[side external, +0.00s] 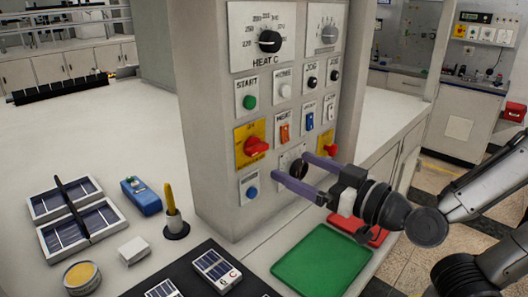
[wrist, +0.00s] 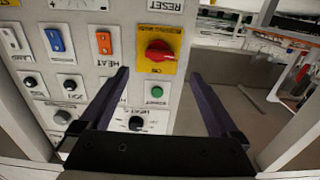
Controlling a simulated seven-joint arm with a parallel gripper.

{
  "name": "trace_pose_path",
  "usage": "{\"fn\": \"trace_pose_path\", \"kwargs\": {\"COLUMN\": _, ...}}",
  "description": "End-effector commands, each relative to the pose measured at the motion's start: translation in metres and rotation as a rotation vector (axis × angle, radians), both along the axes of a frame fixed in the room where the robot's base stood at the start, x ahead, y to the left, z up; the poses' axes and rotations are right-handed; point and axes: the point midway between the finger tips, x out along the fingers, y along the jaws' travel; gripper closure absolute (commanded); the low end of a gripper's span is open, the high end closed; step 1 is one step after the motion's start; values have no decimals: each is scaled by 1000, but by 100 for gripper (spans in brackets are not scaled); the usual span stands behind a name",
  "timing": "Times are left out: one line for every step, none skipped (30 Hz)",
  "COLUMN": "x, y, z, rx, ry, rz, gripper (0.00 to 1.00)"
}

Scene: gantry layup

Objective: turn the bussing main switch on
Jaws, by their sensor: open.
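Two red rotary switches on yellow plates show on the grey control panel (side external: 215,100) in the side view: a left switch (side external: 256,146) and a right switch (side external: 330,150), partly hidden by my gripper. I cannot read which is the bussing one. The wrist view, roughly upside down, shows a red switch (wrist: 159,50) on a yellow plate with its handle about level. A green button (wrist: 157,90) beside it matches the left switch. My gripper (side external: 292,168) is open and empty, purple fingers pointing at the panel. In the wrist view its fingertips (wrist: 160,72) flank the green button's column, apart from the switch.
Orange (side external: 285,133) and blue (side external: 310,121) rockers, black knobs and a blue button (side external: 252,192) crowd the panel. A green tray (side external: 320,262) lies below my gripper. Solar cells, a blue tool (side external: 140,195) and a yellow-handled tool (side external: 171,205) are on the bench.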

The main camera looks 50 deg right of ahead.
Motion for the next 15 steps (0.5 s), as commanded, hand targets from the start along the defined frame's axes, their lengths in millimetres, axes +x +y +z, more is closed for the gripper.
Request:
{"fn": "trace_pose_path", "kwargs": {"x": 6, "y": -2, "z": 0, "rx": -2, "ry": 1, "rz": -7, "gripper": 3}}
{"fn": "trace_pose_path", "kwargs": {"x": 10, "y": -2, "z": -1, "rx": -2, "ry": 3, "rz": -7, "gripper": 3}}
{"fn": "trace_pose_path", "kwargs": {"x": 14, "y": -3, "z": -1, "rx": -3, "ry": 5, "rz": -7, "gripper": 3}}
{"fn": "trace_pose_path", "kwargs": {"x": 19, "y": -2, "z": -1, "rx": -3, "ry": 3, "rz": -7, "gripper": 3}}
{"fn": "trace_pose_path", "kwargs": {"x": 24, "y": -2, "z": -1, "rx": -2, "ry": 3, "rz": -7, "gripper": 3}}
{"fn": "trace_pose_path", "kwargs": {"x": 30, "y": -2, "z": -1, "rx": -2, "ry": 4, "rz": -7, "gripper": 3}}
{"fn": "trace_pose_path", "kwargs": {"x": 34, "y": -2, "z": -1, "rx": -2, "ry": 3, "rz": -7, "gripper": 3}}
{"fn": "trace_pose_path", "kwargs": {"x": 39, "y": -3, "z": -1, "rx": -3, "ry": 4, "rz": -7, "gripper": 3}}
{"fn": "trace_pose_path", "kwargs": {"x": 46, "y": -2, "z": -2, "rx": -3, "ry": 5, "rz": -7, "gripper": 3}}
{"fn": "trace_pose_path", "kwargs": {"x": 51, "y": -2, "z": -1, "rx": -3, "ry": 5, "rz": -7, "gripper": 3}}
{"fn": "trace_pose_path", "kwargs": {"x": 57, "y": -2, "z": -1, "rx": -2, "ry": 4, "rz": -6, "gripper": 3}}
{"fn": "trace_pose_path", "kwargs": {"x": 63, "y": -2, "z": -1, "rx": -3, "ry": 4, "rz": -6, "gripper": 3}}
{"fn": "trace_pose_path", "kwargs": {"x": 68, "y": -2, "z": -1, "rx": -2, "ry": 4, "rz": -6, "gripper": 3}}
{"fn": "trace_pose_path", "kwargs": {"x": 72, "y": -2, "z": -2, "rx": -3, "ry": 4, "rz": -5, "gripper": 3}}
{"fn": "trace_pose_path", "kwargs": {"x": 77, "y": -1, "z": -1, "rx": -2, "ry": 3, "rz": -4, "gripper": 3}}
